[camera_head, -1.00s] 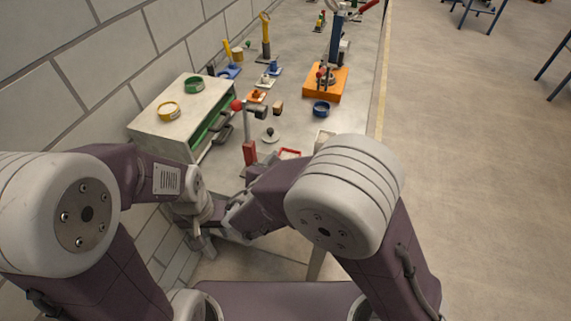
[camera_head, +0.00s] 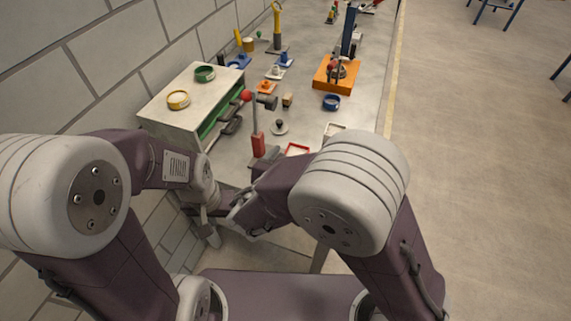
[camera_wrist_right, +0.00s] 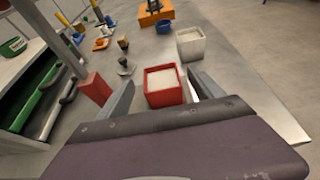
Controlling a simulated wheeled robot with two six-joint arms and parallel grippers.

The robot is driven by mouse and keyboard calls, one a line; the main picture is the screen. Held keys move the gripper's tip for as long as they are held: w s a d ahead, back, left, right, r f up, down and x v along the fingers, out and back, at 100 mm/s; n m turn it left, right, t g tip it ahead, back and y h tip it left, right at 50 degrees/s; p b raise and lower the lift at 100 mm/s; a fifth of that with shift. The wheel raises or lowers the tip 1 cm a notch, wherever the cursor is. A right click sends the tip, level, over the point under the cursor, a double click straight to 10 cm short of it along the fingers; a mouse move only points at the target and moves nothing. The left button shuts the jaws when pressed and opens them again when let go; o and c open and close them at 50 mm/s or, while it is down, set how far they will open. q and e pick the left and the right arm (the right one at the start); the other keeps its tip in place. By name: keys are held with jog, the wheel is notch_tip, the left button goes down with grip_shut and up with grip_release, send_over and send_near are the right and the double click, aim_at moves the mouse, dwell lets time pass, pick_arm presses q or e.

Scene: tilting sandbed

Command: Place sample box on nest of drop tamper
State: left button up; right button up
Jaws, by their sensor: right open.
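A red open box (camera_head: 297,149) with pale filling sits on the bench; the right wrist view shows it (camera_wrist_right: 163,85) just ahead of and between my right fingers. A pale box (camera_head: 333,130) stands beyond it, also in the right wrist view (camera_wrist_right: 190,44). I cannot tell which is the sample box. An orange base with a blue column (camera_head: 322,84), possibly the drop tamper, stands farther back. My right gripper (camera_wrist_right: 158,98) is open and empty, its fingers not touching the red box. My left gripper (camera_head: 212,234) hangs low left of the right one, its jaws unclear.
A grey cabinet (camera_head: 160,112) with green and yellow rings on top stands on the left by the wall. A red post with a lever (camera_head: 258,145), a small grey-footed knob (camera_head: 279,128) and a blue ring (camera_head: 331,102) are on the bench. Open floor lies to the right.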

jog(key=v, duration=1)
jog(key=shift+s+r+p, duration=0.2)
jog(key=shift+s+p, duration=0.15)
jog(key=shift+p, duration=0.1)
